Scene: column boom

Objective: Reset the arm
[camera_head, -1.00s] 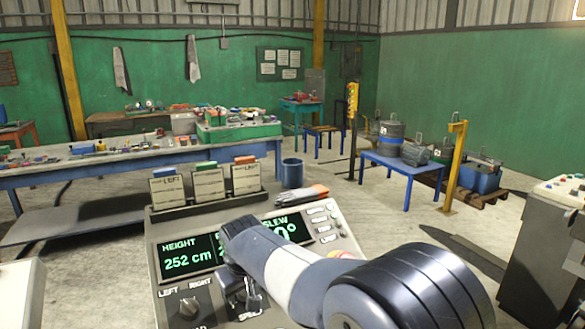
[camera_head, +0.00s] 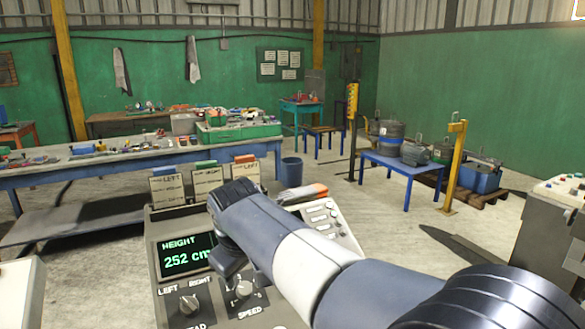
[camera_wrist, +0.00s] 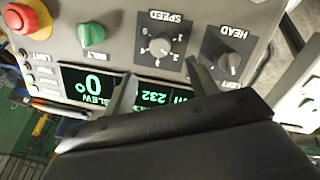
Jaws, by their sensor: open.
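My gripper (camera_wrist: 161,86) is open and empty above the grey control console (camera_head: 330,240). In the wrist view its two fingers stand apart over the displays, beside the speed knob (camera_wrist: 160,45), with a gap visible between fingers and knob. In the head view my arm reaches in from the lower right and bends down over the console. The speed knob also shows there (camera_head: 243,290), just below my wrist. The head knob (camera_head: 188,304) stands to its left. The height display (camera_head: 188,256) reads 252 cm. My arm hides the other displays in that view.
The wrist view also shows a green belt knob (camera_wrist: 91,35) and a red mushroom button (camera_wrist: 20,18). Several cards (camera_head: 208,180) stand at the console's back edge. A second console (camera_head: 555,235) is at right. A workbench (camera_head: 130,160) and open floor lie beyond.

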